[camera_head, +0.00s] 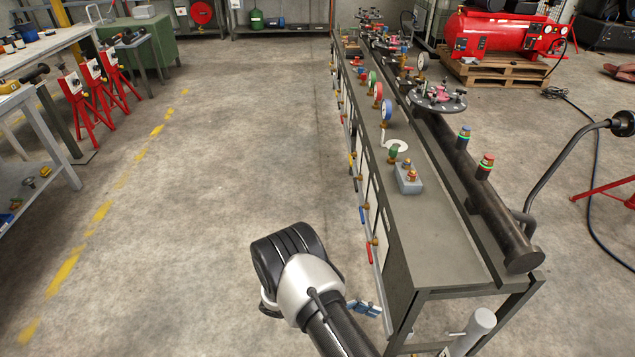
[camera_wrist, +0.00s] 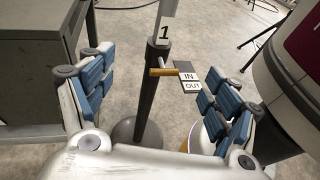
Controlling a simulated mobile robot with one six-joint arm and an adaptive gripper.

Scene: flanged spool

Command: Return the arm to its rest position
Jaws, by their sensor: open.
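My gripper (camera_wrist: 160,85) is open and empty in the wrist view, its two blue-padded fingers spread wide apart. Between and beyond them stands a dark post (camera_wrist: 148,100) on a round base, with a plate marked 1, a brownish handle and a sign reading IN and OUT. I cannot tell how far the fingers are from the post. In the head view my arm reaches in from the bottom middle. Only a bit of the blue finger pads (camera_head: 366,308) shows there, left of the near end of the bench; the rest of the gripper is hidden by my arm.
A long dark bench (camera_head: 440,235) with gauges and valves runs away at right, carrying a flanged dark pipe (camera_head: 475,190) and a grey box (camera_head: 409,179). Red stands (camera_head: 82,108) and a workbench (camera_head: 35,52) are at left. The floor between (camera_head: 230,130) is clear.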

